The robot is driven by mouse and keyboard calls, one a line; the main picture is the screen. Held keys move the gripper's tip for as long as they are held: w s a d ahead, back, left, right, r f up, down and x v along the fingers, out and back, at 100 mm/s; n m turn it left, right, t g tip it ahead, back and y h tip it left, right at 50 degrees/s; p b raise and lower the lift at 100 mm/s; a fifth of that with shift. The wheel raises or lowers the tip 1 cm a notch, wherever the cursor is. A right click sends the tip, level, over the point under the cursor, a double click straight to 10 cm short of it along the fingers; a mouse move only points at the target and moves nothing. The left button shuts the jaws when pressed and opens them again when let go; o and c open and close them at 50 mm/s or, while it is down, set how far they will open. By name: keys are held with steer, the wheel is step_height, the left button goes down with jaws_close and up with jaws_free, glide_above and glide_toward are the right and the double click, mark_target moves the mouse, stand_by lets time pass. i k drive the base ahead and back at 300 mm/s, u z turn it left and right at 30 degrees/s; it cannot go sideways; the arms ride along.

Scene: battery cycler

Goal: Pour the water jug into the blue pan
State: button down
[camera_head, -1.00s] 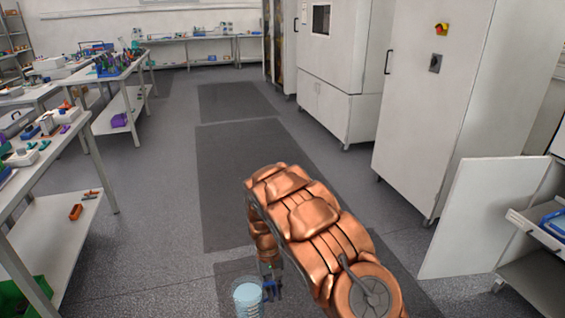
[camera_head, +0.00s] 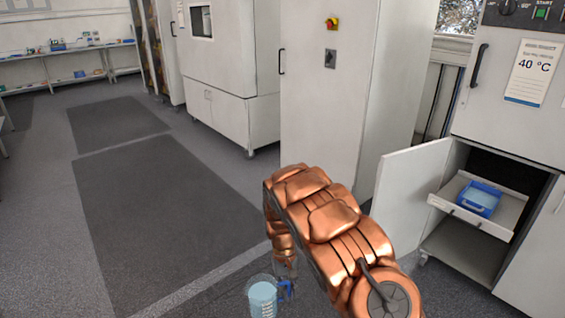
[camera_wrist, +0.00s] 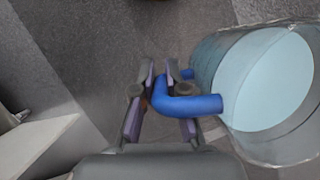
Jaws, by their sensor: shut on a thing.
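The water jug (camera_head: 262,297) is clear with pale blue water in it. It hangs upright at the bottom of the head view, above the floor. My gripper (camera_wrist: 160,80) is shut on its blue handle (camera_wrist: 192,105) in the wrist view, with the jug body (camera_wrist: 265,85) to the right of the fingers. In the head view my arm hides most of the gripper. The blue pan (camera_head: 478,199) sits on a pulled-out white tray (camera_head: 513,212) in the low open cabinet at the right, apart from the jug.
The open cabinet door (camera_head: 400,200) stands between my arm and the tray. A tall white cabinet (camera_head: 325,90) is behind the arm. An oven with a 40 °C sign (camera_head: 532,73) is above the tray. The floor at left, with dark mats (camera_head: 170,225), is clear.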

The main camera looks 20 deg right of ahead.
mark_target(478, 199)
steer(key=z, duration=0.45)
steer(key=i, duration=0.5)
steer(key=z, duration=0.75)
steer(key=i, duration=0.55)
steer(key=z, duration=0.2)
